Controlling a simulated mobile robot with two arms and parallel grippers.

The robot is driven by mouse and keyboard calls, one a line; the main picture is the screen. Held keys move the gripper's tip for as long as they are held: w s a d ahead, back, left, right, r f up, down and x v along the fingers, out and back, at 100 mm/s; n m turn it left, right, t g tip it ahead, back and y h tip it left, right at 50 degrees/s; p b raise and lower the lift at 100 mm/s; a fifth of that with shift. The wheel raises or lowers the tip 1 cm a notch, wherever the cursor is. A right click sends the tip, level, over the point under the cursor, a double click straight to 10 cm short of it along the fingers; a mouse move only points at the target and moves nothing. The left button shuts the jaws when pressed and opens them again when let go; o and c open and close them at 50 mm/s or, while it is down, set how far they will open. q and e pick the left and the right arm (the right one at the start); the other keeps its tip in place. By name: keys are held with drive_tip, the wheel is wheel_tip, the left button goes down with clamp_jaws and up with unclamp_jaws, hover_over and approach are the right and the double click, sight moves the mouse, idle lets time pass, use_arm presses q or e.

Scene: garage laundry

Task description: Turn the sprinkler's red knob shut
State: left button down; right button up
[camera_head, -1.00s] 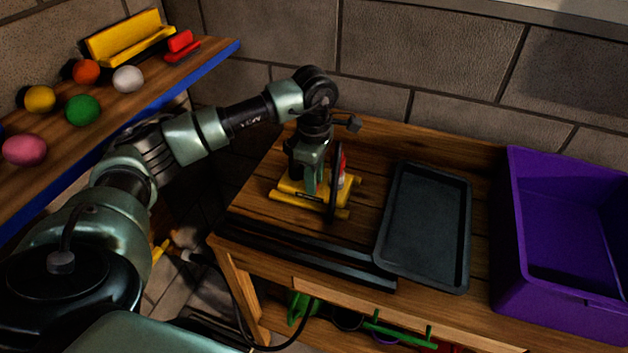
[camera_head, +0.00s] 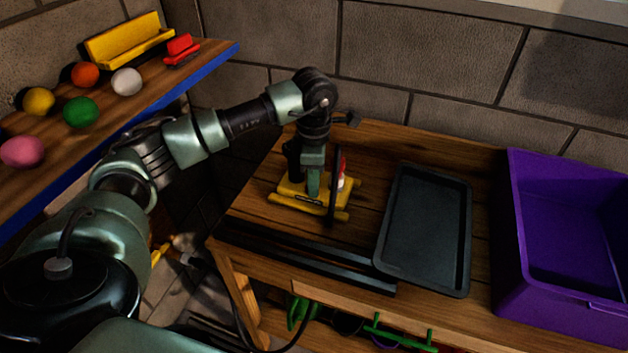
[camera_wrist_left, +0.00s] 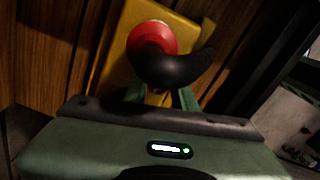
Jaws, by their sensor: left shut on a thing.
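The sprinkler (camera_head: 300,200) stands on the wooden bench, with a yellow base and a thin black upright bar. Its red knob (camera_head: 342,165) shows just right of my left gripper (camera_head: 313,190), partly behind the black bar. The left gripper points down at the sprinkler and is shut on part of it. In the left wrist view the round red knob (camera_wrist_left: 155,38) lies past the fingers, and the black bar (camera_wrist_left: 175,68) crosses in front of it. The fingertips are mostly hidden there, so the exact part gripped is unclear. My right gripper is not in view.
A dark tray (camera_head: 383,250) lies right of the sprinkler, and a purple bin (camera_head: 545,300) stands farther right. Black strips (camera_head: 310,255) lie along the bench's front. A shelf (camera_head: 130,105) with several coloured balls is at left. A block wall stands behind.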

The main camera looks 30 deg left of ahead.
use_arm(q)
drive_tip(key=c, duration=1.4)
unclamp_jaws()
drive_tip(key=shift+r, duration=0.1)
drive_tip(key=shift+r+b, duration=0.3)
drive_tip(key=shift+r, duration=3.6)
